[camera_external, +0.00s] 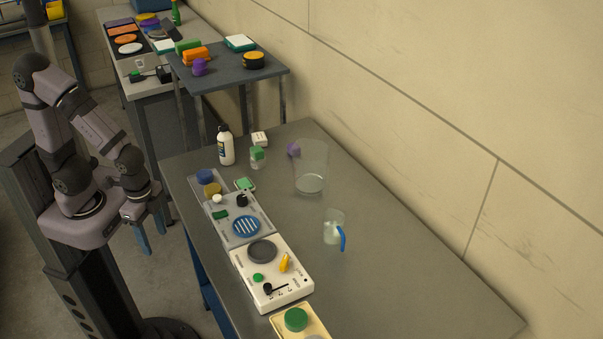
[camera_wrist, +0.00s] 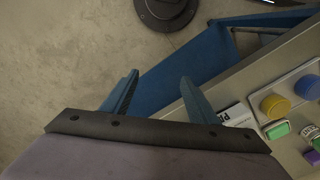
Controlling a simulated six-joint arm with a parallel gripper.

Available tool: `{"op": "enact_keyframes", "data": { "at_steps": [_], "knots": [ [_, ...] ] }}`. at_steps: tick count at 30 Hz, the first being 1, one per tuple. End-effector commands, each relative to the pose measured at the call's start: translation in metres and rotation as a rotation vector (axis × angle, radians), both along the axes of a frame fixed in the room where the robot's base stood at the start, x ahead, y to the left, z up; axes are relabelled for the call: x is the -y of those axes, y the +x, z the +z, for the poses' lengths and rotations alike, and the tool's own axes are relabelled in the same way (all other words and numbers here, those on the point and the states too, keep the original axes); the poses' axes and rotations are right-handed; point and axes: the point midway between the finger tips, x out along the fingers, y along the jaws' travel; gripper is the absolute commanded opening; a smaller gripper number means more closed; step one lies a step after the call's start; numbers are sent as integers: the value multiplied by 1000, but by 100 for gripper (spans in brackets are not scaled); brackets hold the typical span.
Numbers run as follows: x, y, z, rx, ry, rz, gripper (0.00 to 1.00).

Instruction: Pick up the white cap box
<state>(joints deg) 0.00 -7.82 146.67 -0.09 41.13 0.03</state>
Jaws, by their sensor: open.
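A small white box (camera_external: 260,139), which looks like the white cap box, sits at the back left of the grey table (camera_external: 400,285), behind a green-lidded jar (camera_external: 257,160) and right of a white bottle (camera_external: 226,149). My gripper (camera_external: 151,235) hangs off the table's left side, far from the box, with its fingers pointing down. In the wrist view my gripper (camera_wrist: 160,88) has its two blue fingers apart with nothing between them.
Panels with knobs (camera_external: 262,250) line the table's left edge. A clear tall container (camera_external: 311,168), a purple block (camera_external: 293,150) and a clear cup with a blue handle (camera_external: 333,228) stand right of the box. A raised shelf (camera_external: 228,72) stands behind. The table's right front is clear.

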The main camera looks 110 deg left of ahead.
Motion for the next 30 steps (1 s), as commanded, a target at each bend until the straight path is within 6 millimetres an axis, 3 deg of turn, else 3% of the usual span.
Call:
{"op": "enact_keyframes", "data": {
  "at_steps": [6, 9, 20, 26, 30],
  "knots": [
    [0, 0, 0, 0, 0, 0, 54],
    [0, 0, 0, 0, 0, 0, 74],
    [-1, 3, 0, 0, -10, 34, 74],
    [-8, 34, 4, 4, -105, 330, 74],
    [-31, 84, 11, 18, -252, 741, 74]
  ]
}}
